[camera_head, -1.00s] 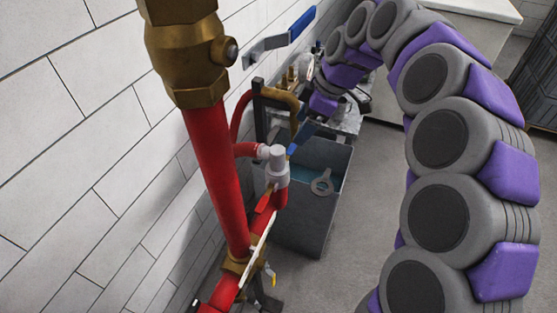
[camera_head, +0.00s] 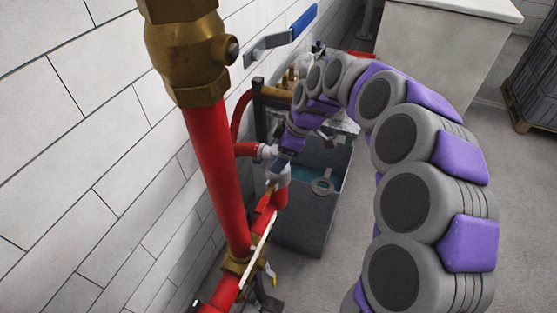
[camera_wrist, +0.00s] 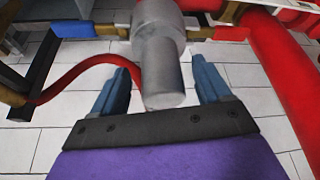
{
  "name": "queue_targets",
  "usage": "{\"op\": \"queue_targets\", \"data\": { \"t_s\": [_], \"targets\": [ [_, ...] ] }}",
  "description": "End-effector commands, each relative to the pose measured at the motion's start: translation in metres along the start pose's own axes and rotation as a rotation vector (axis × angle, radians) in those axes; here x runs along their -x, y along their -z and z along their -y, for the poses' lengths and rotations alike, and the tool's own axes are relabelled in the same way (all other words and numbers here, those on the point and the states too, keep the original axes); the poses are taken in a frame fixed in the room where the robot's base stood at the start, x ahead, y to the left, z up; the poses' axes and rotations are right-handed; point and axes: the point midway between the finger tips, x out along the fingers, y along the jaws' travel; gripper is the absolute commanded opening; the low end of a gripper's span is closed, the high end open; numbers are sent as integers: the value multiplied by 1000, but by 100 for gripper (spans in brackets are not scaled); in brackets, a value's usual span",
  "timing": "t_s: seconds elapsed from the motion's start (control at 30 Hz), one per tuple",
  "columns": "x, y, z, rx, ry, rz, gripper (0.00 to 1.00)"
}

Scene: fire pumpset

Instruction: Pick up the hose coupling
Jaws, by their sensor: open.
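The hose coupling, a light grey metal cylinder (camera_head: 283,176), sits where the red hose (camera_head: 248,149) meets the red pipework. My gripper (camera_head: 284,164) is at the coupling and partly hides its top in the head view. In the wrist view the coupling (camera_wrist: 162,62) stands between the two blue-grey fingers of my gripper (camera_wrist: 162,72). The fingers are open, with a visible gap on each side of the coupling's lower end.
A thick red pipe (camera_head: 215,175) with a brass valve body (camera_head: 188,50) rises at the left, near the tiled wall. A blue-handled lever (camera_head: 302,22) projects behind. A dark grey bin (camera_head: 310,215) with a ring-shaped tool (camera_head: 322,184) on it stands beyond.

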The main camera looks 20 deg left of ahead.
Motion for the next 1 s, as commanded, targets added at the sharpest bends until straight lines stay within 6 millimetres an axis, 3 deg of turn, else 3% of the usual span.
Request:
{"op": "queue_targets", "data": {
  "t_s": [0.07,0.27,0.5,1.0],
  "targets": [
    [-7,2,1,1,3,3,77],
    [-4,-2,1,1,0,-2,76],
    [1,-8,2,1,-1,-8,53],
    [-6,-1,1,1,3,0,5]
  ]
}}
